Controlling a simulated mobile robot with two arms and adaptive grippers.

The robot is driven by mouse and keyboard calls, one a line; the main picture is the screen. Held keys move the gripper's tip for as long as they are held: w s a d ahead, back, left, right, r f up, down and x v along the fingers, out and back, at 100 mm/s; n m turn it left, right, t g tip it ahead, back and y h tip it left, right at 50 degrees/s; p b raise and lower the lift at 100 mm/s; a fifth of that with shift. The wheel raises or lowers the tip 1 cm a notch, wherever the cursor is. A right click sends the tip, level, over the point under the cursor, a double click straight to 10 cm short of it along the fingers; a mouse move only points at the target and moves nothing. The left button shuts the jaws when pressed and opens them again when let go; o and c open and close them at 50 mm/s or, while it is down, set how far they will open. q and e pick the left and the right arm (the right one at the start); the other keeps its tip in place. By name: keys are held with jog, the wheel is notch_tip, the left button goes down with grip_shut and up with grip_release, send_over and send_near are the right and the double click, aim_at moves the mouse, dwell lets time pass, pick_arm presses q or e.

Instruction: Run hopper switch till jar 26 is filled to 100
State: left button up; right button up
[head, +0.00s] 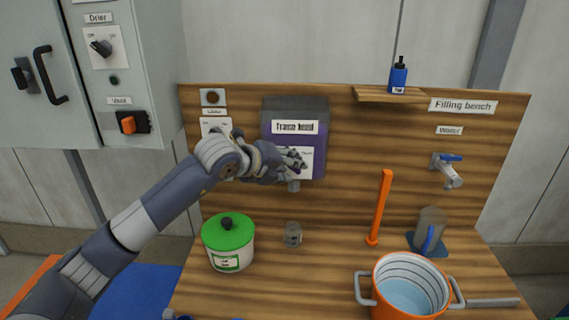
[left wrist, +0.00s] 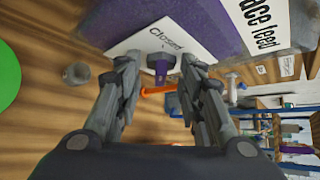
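The purple and grey trace feed hopper (head: 296,111) hangs on the wooden backboard. My left gripper (head: 298,162) is at this plate. In the left wrist view its fingers (left wrist: 160,64) are spread on either side of the knob; whether they touch it I cannot tell. A small clear jar (head: 293,234) stands on the bench below the hopper and also shows in the left wrist view (left wrist: 76,73). Its number and fill are not readable. My right gripper is not in view.
A green-lidded pot (head: 228,244) stands left of the jar. An orange post (head: 379,208), a clear jug (head: 431,222) and an orange pot of water (head: 410,290) are to the right. A tap (head: 447,170) and a shelf with a blue bottle (head: 398,76) are on the backboard.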

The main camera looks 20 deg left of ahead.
pick_arm(q)
jog(key=c, duration=0.8)
jog(key=m+y+p, duration=0.1)
jog(key=m+g+y+p, duration=0.1)
jog(key=y+p, duration=0.1)
jog(key=shift+w+d+r+g, duration=0.1)
jog(key=shift+d+r+g, duration=0.1)
jog(key=shift+d+g, duration=0.15)
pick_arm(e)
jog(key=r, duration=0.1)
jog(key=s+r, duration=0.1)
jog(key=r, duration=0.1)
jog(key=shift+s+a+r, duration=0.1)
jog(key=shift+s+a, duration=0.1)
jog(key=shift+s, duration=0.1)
pick_arm(q)
jog(key=shift+p, duration=0.3)
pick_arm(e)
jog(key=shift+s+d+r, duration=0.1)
